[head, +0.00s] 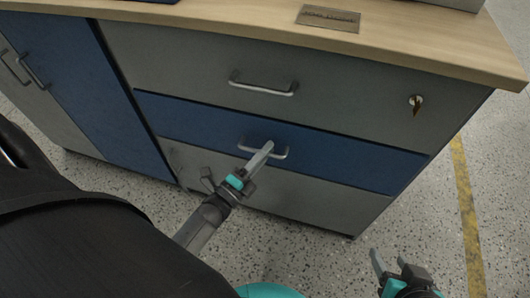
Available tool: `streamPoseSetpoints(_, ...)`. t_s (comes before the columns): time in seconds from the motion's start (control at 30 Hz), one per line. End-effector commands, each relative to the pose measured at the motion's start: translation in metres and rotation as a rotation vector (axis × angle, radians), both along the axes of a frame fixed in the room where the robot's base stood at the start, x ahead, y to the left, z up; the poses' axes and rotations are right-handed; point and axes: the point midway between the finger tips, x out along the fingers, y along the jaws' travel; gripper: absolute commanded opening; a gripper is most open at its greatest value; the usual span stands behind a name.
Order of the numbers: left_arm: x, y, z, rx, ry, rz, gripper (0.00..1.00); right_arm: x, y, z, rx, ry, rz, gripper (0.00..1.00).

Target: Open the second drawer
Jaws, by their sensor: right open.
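The second drawer (190,117) is the blue front below the grey top drawer, in the head view. It looks flush with the cabinet. Its silver bar handle (282,155) is partly covered by my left gripper (266,148). A long grey finger of that gripper overlaps the middle of the handle; I cannot tell whether the fingers are closed around the bar. My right gripper (389,254) is open and empty, low at the right, over the floor and apart from the cabinet.
The grey top drawer (180,65) has a handle and a lock with a key (416,102). A grey front (310,200) lies below the blue drawer. Blue and grey doors stand at the left. A wooden worktop (420,52) overhangs. Speckled floor (300,250) is clear in front.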

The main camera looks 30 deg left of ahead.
Motion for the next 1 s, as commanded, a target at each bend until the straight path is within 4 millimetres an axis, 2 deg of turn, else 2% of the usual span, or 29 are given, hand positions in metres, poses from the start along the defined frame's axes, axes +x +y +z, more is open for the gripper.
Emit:
streamPoseSetpoints(0.17, 0.0001, 0.0000, 0.0003, 0.000, 0.000, -0.001, 0.27, -0.0001, 0.0002, -0.0001, 0.000, 0.000, 0.000, 0.55)
streamPoseSetpoints(0.43, -0.0001, 0.0001, 0.0002, 0.001, 0.000, 0.000, 0.00, -0.0002, 0.0000, -0.0001, 0.000, 0.001, 0.000, 0.55)
streamPoseSetpoints(1.0, -0.0005, 0.0003, 0.0000, 0.001, 0.000, 0.000, 0.00, -0.0001, 0.0000, 0.0000, 0.000, 0.001, 0.000, 0.55)
